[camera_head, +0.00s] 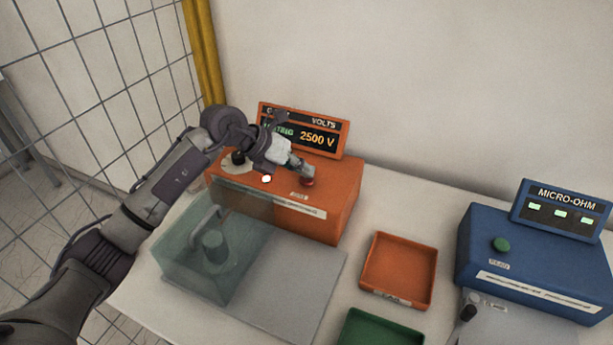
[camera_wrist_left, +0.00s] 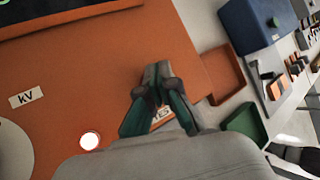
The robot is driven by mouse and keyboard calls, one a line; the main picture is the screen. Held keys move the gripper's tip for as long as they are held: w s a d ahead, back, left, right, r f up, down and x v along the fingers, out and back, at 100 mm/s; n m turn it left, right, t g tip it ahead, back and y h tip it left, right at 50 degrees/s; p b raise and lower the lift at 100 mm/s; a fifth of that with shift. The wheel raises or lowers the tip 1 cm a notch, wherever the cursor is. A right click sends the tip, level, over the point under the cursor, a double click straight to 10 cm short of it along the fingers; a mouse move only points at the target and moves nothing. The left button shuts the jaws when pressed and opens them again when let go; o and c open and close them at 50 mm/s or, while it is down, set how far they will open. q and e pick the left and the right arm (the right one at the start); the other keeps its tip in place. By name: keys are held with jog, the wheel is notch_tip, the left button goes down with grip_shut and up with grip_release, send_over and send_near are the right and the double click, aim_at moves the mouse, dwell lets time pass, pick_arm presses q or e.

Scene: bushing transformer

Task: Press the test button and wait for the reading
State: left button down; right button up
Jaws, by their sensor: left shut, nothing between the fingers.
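The orange tester (camera_head: 335,205) stands at the back of the table, with a tilted display (camera_head: 303,131) reading 2500 V under the word VOLTS. Its red test button (camera_head: 308,182) shows just under the fingertips of my left gripper (camera_head: 308,171). The gripper is shut and empty, pointing down at the button; I cannot tell how far the button is pressed. In the left wrist view the closed fingers (camera_wrist_left: 158,75) hide the button and partly cover a white label (camera_wrist_left: 161,117). A lit white lamp (camera_head: 266,179) glows on the tester's top. My right gripper is not in view.
A clear greenish cover (camera_head: 180,262) stands over a grey cylinder (camera_head: 214,246) in front of the tester. An orange tray (camera_head: 372,292), a green tray (camera_head: 345,335) and a blue micro-ohm meter (camera_head: 480,262) are to the right. A wire mesh fence (camera_head: 95,100) stands at left.

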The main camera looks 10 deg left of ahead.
aim_at(304, 179)
pick_arm(q)
jog(key=shift+r, duration=0.45)
jog(key=shift+r+p, duration=1.75)
jog(key=shift+r, duration=0.8)
jog(key=shift+f, duration=0.1)
